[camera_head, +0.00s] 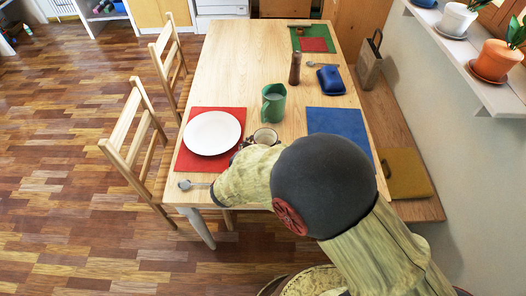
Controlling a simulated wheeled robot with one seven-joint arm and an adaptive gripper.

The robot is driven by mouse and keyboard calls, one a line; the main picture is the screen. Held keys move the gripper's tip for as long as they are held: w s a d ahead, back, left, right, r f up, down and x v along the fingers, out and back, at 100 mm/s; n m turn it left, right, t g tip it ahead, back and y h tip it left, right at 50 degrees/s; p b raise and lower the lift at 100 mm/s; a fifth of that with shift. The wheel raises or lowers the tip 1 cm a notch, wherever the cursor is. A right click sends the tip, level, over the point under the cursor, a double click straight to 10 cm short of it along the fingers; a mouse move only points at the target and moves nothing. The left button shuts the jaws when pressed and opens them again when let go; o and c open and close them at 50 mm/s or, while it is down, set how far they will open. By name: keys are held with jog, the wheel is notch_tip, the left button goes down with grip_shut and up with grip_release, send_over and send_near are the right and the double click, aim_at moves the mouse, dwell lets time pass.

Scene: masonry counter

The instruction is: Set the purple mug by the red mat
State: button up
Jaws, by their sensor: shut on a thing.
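The red mat (183,161) lies at the near left of the table, with a white plate (211,132) on it. A mug (265,135) shows just right of the mat, behind my arm; its rim looks pale and its lower part is hidden, so I cannot make out purple. My gripper (240,152) is mostly hidden by my own arm. Only dark bits of it show between the plate and the mug. It is shut on the mug, at the mat's right edge. I cannot tell whether the mug touches the table.
A green pitcher (273,104) stands just beyond the mug. A blue mat (340,122) lies to the right. A spoon (192,185) lies at the near left. A brown shaker (295,68) and blue butter dish (330,79) stand farther back. The far-left tabletop is clear.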

jog(key=shift+f+b, duration=0.75)
jog(key=shift+f, duration=0.8)
jog(key=shift+f, duration=0.2)
jog(key=o, duration=1.3)
jog(key=shift+r, duration=0.25)
jog(key=p+v, duration=0.3)
jog(key=v, duration=0.9)
jog(key=shift+p, duration=0.4)
